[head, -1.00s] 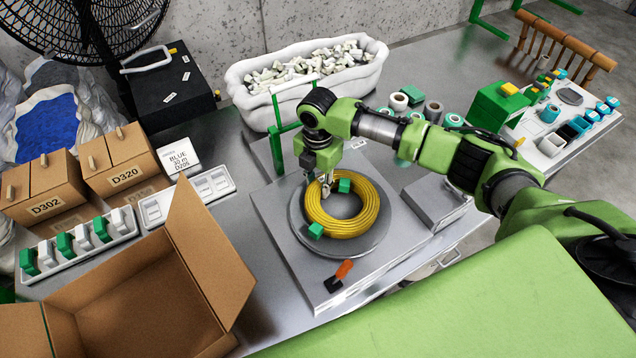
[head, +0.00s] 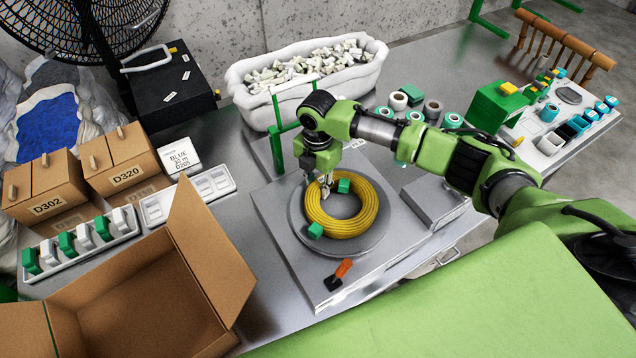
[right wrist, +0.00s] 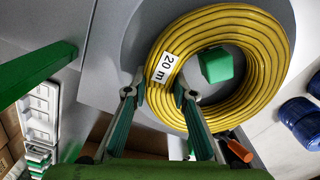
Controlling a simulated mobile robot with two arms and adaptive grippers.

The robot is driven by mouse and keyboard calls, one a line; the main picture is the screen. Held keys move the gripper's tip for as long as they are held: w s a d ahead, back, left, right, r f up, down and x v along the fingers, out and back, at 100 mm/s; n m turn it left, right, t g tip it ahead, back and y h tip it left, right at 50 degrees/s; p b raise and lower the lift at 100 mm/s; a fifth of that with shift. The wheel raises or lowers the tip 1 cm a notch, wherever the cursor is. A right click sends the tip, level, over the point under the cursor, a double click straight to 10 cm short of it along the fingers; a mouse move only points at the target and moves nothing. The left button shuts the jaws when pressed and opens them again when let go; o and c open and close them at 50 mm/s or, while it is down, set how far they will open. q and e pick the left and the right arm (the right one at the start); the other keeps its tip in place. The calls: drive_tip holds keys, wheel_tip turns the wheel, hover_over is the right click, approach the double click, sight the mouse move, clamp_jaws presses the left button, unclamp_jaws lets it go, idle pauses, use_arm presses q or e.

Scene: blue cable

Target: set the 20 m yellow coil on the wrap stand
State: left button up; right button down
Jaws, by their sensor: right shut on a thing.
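The yellow coil (head: 362,219) lies flat on a round grey plate (head: 296,222) on a low grey base, which looks like the wrap stand. In the right wrist view the coil (right wrist: 262,95) carries a white "20 m" label (right wrist: 164,68). My right gripper (head: 327,187) is over the coil's far left part. In the right wrist view its fingers (right wrist: 160,93) straddle the coil's band just beside the label, shut on it. Green blocks stand at the coil: one inside the ring (head: 343,186), one at its left front edge (head: 315,230). My left gripper is out of view.
An open cardboard box (head: 140,290) stands at the left front. A white tray of green and white pieces (head: 80,243) lies behind it. An orange-handled tool (head: 343,268) lies on the base's front. A grey box (head: 436,200) stands right; tape rolls (head: 433,110) stand behind.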

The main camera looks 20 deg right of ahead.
drive_tip(key=c, duration=1.5)
unclamp_jaws()
drive_tip(key=shift+o, duration=0.2)
wheel_tip(320, 180, up, 7)
drive_tip(key=p, duration=0.7)
drive_tip(key=shift+r, duration=0.1)
